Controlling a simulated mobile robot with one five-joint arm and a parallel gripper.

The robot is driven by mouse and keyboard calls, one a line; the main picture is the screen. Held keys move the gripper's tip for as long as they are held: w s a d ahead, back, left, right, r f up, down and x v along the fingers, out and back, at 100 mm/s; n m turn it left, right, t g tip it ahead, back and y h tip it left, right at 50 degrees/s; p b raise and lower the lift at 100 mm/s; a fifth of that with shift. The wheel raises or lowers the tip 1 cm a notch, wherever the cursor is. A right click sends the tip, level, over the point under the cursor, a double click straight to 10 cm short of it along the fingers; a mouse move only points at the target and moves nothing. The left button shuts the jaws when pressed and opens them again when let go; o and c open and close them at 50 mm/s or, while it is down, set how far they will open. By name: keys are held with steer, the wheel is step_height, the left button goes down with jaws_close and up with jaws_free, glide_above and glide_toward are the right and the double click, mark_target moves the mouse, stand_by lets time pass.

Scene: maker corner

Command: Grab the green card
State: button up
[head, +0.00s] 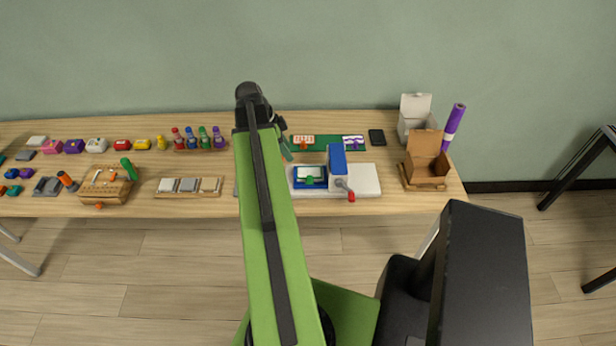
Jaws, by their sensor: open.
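A white card with a green tab (310,181), the only card with green on it that I can make out, lies in a blue tray (297,184) on the white base of a press. My gripper (286,150) is at the far end of my arm, above the table, to the left of and behind this card. It is apart from the card and appears empty. My green arm link hides part of the table left of the press, and the fingers are small and partly hidden.
The press's blue upright (337,158) and red-tipped lever stand right of the card. Behind is a green mat (328,143) with an orange-marked card (303,140) and a purple-marked card (353,141). Open brown box (426,171) and white box (414,117) stand right.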

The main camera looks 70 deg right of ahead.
steer(key=b, duration=1.2)
glide_above(310, 177)
steer(key=w+a, duration=0.2)
step_height(310, 177, down, 12)
steer(key=shift+r, duration=0.25)
steer(key=shift+d, duration=0.1)
steer(key=b+x, duration=0.4)
steer(key=x, duration=0.1)
steer(key=shift+d+f, duration=0.1)
steer(key=shift+d, duration=0.2)
steer(key=shift+r, duration=0.2)
jaws_close()
